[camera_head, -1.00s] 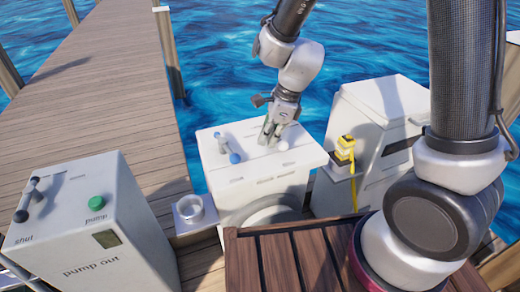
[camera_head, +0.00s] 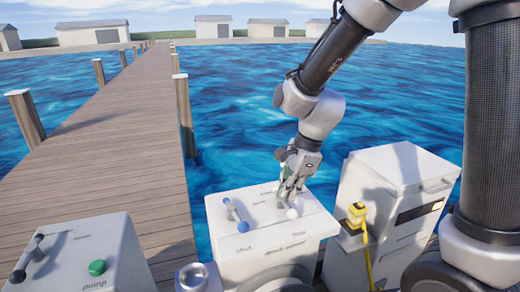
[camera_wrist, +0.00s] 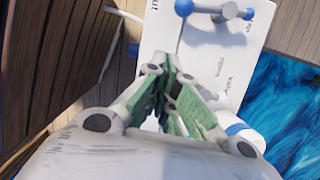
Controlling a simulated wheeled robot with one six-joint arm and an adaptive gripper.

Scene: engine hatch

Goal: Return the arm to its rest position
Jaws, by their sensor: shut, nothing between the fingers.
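My gripper (camera_head: 290,188) is shut and empty. In the head view it points down over the right part of the top of a white box (camera_head: 262,207), close to a small white knob (camera_head: 292,213). I cannot tell whether it touches the knob. In the wrist view the green-padded fingers (camera_wrist: 172,85) are together, with the white box top beyond them. A lever with a blue ball end (camera_head: 243,227) stands on the left of that top; it also shows in the wrist view (camera_wrist: 184,8). My arm reaches down from the upper right.
A pump-out box (camera_head: 75,250) with a green button (camera_head: 97,267) stands at lower left. A white cabinet (camera_head: 385,200) and a yellow device (camera_head: 357,212) stand at right. A round metal cup holder (camera_head: 193,277) sits between the boxes. A wooden dock (camera_head: 110,140) and open water lie beyond.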

